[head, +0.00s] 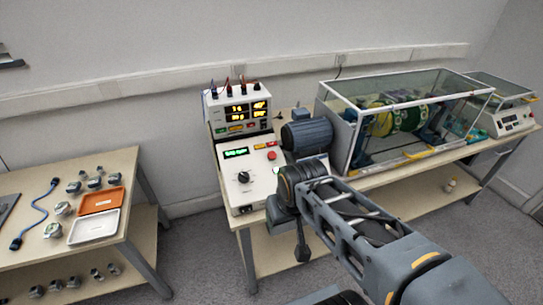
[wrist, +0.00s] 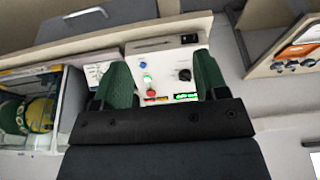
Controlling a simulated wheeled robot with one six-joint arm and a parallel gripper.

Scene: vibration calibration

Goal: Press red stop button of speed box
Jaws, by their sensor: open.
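The speed box (head: 258,187) is a white sloped panel at the front of the bench, with a green display and a black knob. Its red stop button (head: 271,155) is at the upper right of the panel. In the wrist view the speed box (wrist: 169,58) appears upside down, and the red stop button (wrist: 152,92) shows between the fingers, beside the green display. My gripper (wrist: 162,62) is open and empty, with green-padded fingers apart. I see no contact with the button. In the head view my arm covers the panel's right edge, and the fingers cannot be made out.
A meter unit (head: 238,112) with yellow displays stands behind the speed box. A motor (head: 307,136) and a glass-walled enclosure (head: 354,128) are to the right. A side table (head: 118,224) at left holds an orange tray (head: 101,200) and small parts.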

